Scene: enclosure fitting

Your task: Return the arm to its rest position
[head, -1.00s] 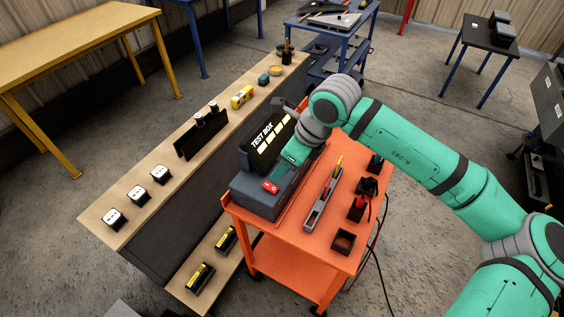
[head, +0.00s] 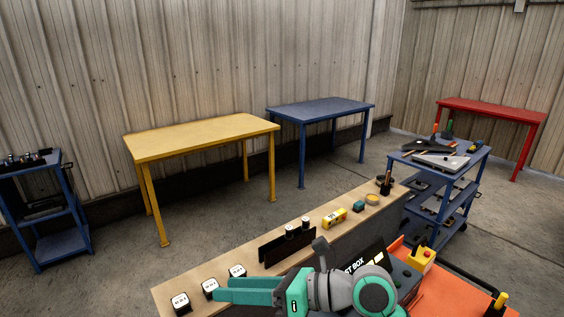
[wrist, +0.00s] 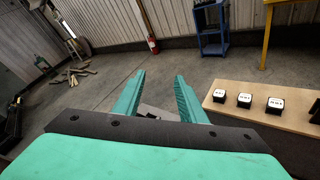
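My gripper (head: 220,289) is at the bottom of the head view, with its teal fingers pointing left near the row of white-topped black cubes. The wrist view shows the two fingers (wrist: 160,76) apart with nothing held between them; floor shows through the gap. My grey wrist and teal arm cover part of the black test box (head: 370,256) and the orange cart (head: 455,285) in the head view.
A wooden bench (head: 168,293) carries white-topped cubes (head: 181,302), a black rack (head: 287,244), and a yellow block (head: 334,217). A yellow table (head: 200,137), a blue table (head: 320,110), and a blue cart (head: 440,172) stand beyond. Open floor lies between.

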